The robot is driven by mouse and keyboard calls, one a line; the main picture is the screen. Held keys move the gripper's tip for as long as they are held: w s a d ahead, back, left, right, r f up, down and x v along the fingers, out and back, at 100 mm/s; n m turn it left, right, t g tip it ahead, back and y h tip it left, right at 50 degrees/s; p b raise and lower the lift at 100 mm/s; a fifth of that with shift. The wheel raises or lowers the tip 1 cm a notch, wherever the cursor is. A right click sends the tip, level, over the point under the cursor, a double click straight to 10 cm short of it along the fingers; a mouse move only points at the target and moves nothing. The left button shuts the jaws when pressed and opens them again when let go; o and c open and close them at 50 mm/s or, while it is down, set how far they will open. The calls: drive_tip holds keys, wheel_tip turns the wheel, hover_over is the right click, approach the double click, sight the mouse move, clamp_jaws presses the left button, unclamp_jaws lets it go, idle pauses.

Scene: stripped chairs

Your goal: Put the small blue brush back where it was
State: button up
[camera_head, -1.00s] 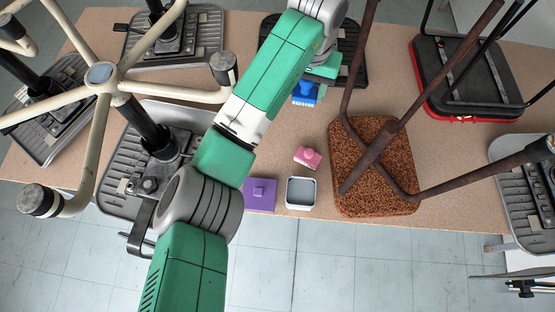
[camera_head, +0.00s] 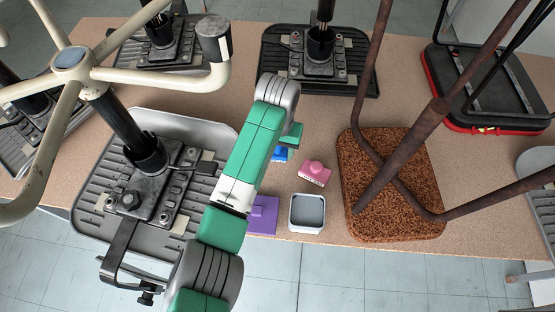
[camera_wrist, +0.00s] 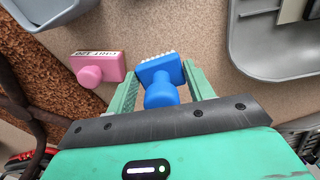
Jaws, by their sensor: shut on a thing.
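The small blue brush (camera_wrist: 160,80) has a round knob and a rectangular block with a row of white bristles or marks along its far edge. My gripper (camera_wrist: 157,84) is shut on it, with a green finger on either side in the wrist view. In the head view the blue brush (camera_head: 280,154) shows only partly below my wrist, which hides the rest. I cannot tell whether it touches the table.
A pink knobbed block (camera_head: 314,173) lies right of the brush. A purple block (camera_head: 263,214) and a grey open box (camera_head: 307,213) are near the table's front edge. Upturned chairs stand around: cork seat (camera_head: 390,205) right, grey seat (camera_head: 95,195) left, dark seat (camera_head: 350,78) behind.

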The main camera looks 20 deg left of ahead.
sight(278, 158)
drive_tip(key=shift+f+b, duration=0.85)
drive_tip(key=shift+f, duration=1.55)
drive_tip(key=shift+f, duration=0.1)
drive_tip(key=shift+f, duration=0.15)
drive_tip(key=o, duration=1)
drive_tip(key=shift+c, duration=0.2)
wheel_tip(278, 158, up, 12)
drive_tip(key=p, duration=0.4)
drive_tip(key=shift+w+r, duration=0.1)
drive_tip(key=shift+r, duration=0.15)
